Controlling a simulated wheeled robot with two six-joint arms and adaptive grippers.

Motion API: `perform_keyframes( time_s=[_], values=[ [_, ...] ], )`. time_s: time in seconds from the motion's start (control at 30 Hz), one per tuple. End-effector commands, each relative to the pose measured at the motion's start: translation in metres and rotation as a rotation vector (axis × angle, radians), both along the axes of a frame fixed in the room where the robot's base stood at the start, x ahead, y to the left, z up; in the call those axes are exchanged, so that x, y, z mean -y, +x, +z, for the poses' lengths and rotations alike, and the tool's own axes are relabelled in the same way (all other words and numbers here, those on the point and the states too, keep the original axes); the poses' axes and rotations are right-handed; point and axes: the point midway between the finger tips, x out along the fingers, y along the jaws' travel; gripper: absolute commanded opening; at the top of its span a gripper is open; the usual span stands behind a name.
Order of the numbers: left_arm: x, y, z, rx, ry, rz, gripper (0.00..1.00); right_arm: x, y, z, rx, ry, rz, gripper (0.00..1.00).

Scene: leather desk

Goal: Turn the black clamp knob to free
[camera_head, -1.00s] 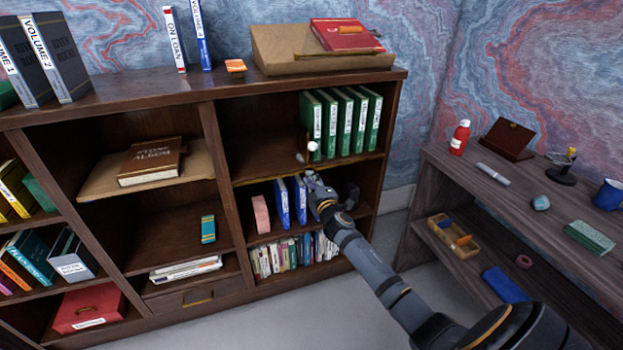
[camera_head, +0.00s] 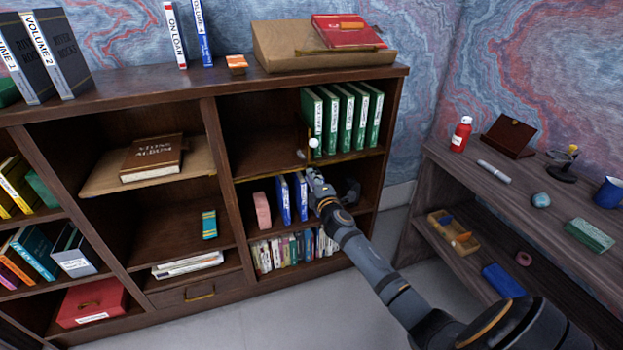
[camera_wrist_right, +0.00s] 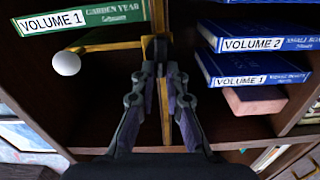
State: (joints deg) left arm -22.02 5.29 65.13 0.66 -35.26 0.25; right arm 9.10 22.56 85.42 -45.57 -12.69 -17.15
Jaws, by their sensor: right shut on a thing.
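My right gripper (camera_head: 311,174) reaches the front of the bookcase's right bay, just below the upper shelf. In the right wrist view the fingertips (camera_wrist_right: 161,68) are closed together at a brass fitting (camera_wrist_right: 160,47). A brass bar runs left from the fitting to a white ball (camera_wrist_right: 66,63), which also shows in the head view (camera_head: 313,143). A brass strip (camera_wrist_right: 165,105) hangs behind the fingers. My left gripper is not in view.
Green volumes (camera_head: 345,122) stand on the shelf above. Blue volumes (camera_head: 292,198) and a pink block (camera_head: 262,211) stand left of the gripper. Small books fill the bottom shelf (camera_head: 262,274). A side desk (camera_head: 450,180) stands right of my arm.

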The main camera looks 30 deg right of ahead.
Motion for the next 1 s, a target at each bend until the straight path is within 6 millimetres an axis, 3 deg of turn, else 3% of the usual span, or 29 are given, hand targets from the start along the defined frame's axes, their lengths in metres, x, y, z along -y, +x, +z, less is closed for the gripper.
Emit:
perform_keyframes(
  time_s=[0.03, 0.07, 0.23, 0.57, 0.67, 1.0],
  values=[
    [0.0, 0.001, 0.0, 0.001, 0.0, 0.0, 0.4, 0.0, 0.0, -0.002, -0.003, 0.002, -0.001, 0.0],
    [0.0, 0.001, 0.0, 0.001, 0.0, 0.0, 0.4, 0.0, 0.0, -0.002, -0.003, 0.002, -0.001, 0.13],
    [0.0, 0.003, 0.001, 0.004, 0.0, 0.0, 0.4, 0.0, 0.0, -0.001, -0.002, 0.001, -0.001, 0.35],
    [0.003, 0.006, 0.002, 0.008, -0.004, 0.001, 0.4, -0.001, -0.004, -0.001, -0.002, 0.0, 0.0, 0.35],
    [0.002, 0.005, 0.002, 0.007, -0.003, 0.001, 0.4, -0.004, -0.018, -0.002, -0.003, -0.001, 0.001, 0.35],
    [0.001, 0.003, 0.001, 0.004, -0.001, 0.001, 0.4, -0.023, -0.095, -0.002, -0.004, -0.002, 0.002, 0.35]
  ],
)
